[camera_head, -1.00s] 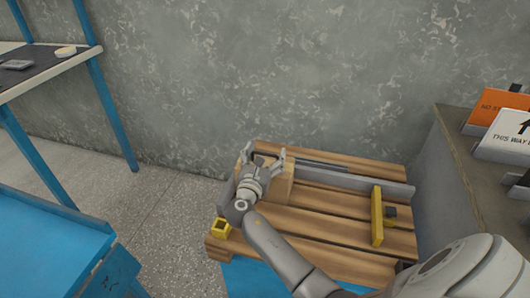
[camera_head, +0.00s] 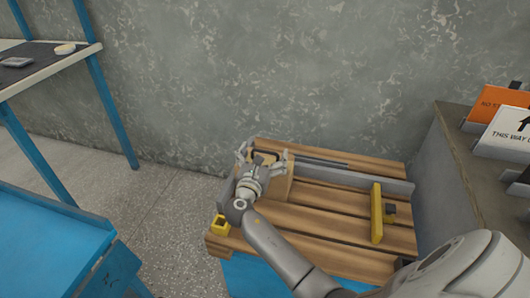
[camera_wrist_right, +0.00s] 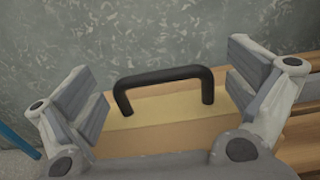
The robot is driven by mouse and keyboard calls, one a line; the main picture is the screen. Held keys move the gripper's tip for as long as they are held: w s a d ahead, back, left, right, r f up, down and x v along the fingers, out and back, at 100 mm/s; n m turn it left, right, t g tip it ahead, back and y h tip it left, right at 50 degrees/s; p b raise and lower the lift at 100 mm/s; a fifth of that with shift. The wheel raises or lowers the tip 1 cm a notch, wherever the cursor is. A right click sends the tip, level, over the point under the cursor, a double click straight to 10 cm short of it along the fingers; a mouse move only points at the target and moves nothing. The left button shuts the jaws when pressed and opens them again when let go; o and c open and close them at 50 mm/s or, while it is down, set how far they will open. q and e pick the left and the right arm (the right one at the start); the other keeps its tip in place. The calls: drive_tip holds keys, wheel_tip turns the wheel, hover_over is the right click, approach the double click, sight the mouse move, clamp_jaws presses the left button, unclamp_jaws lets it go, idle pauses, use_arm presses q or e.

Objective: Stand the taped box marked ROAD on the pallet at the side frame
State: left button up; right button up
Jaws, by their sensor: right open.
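A tan box (camera_head: 281,188) stands at the back left of the wooden pallet (camera_head: 320,223), partly hidden behind my right gripper. In the right wrist view the box top (camera_wrist_right: 160,112) has a yellowish tape strip and a black handle (camera_wrist_right: 160,76). No ROAD marking is readable. My right gripper (camera_head: 264,153) is open, with one finger to each side of the handle and apart from it; it also shows in the right wrist view (camera_wrist_right: 165,95). A grey side frame rail (camera_head: 350,179) runs along the pallet's back. My left gripper is out of view.
A yellow corner piece (camera_head: 220,225) is at the front left. A grey ledge with signs (camera_head: 455,165) stands right; the wall is behind.

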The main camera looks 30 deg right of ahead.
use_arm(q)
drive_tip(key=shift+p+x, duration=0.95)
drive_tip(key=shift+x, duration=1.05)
use_arm(e)
drive_tip(key=v, duration=1.1)
drive_tip(key=shift+s+a, duration=0.15)
drive_tip(key=shift+a, duration=0.05)
